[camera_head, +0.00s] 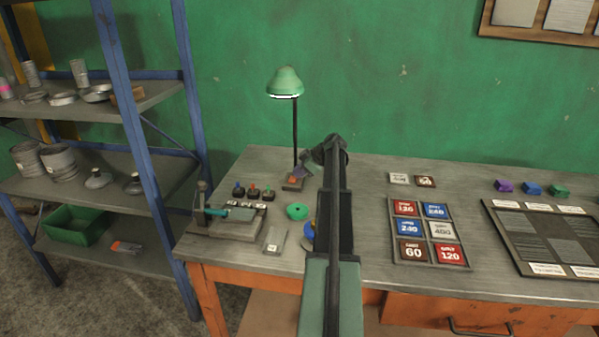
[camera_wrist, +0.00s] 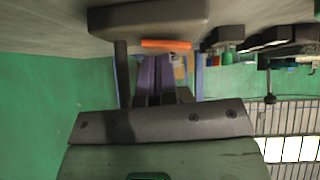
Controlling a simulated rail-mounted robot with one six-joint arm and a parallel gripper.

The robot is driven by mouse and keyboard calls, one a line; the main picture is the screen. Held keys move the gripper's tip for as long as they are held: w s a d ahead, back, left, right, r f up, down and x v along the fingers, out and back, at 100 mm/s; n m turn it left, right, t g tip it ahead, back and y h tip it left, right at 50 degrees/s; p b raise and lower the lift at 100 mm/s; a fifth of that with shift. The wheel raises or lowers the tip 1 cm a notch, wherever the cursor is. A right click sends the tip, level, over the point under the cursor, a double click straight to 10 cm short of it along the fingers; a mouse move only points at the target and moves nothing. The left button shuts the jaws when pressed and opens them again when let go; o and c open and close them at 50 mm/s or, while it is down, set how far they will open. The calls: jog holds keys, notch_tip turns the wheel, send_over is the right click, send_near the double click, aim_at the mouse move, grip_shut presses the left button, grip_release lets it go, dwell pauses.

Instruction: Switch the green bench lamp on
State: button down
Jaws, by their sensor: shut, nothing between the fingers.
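The green bench lamp (camera_head: 285,82) stands at the back of the bench on a thin dark pole. A bright white strip shows under its shade's rim. Its base (camera_head: 291,186) carries an orange-red switch. In the wrist view, which looks upside down, the base (camera_wrist: 150,18) is at the top, with the orange switch (camera_wrist: 166,44) on it. My gripper (camera_head: 301,171) is shut and empty, right at the lamp's base. In the wrist view its fingertips (camera_wrist: 155,57) lie close to the switch; I cannot tell whether they touch it.
Small dark-based bottles (camera_head: 253,191) and a clamp fixture (camera_head: 225,213) stand left of the lamp. A green ring-shaped dish (camera_head: 297,211) is in front. A label board (camera_head: 425,256) lies to the right. A blue-framed shelf (camera_head: 130,110) stands at the left.

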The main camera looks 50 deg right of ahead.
jog(key=r+p, duration=0.4)
jog(key=shift+w+d+r+p, duration=0.15)
jog(key=shift+d+r+p, duration=0.1)
jog(key=shift+r+p, duration=0.15)
jog(key=d+p+v, duration=0.1)
jog(key=p+v, duration=0.5)
jog(key=v, duration=0.3)
jog(key=shift+d, duration=0.35)
jog(key=shift+f, duration=0.15)
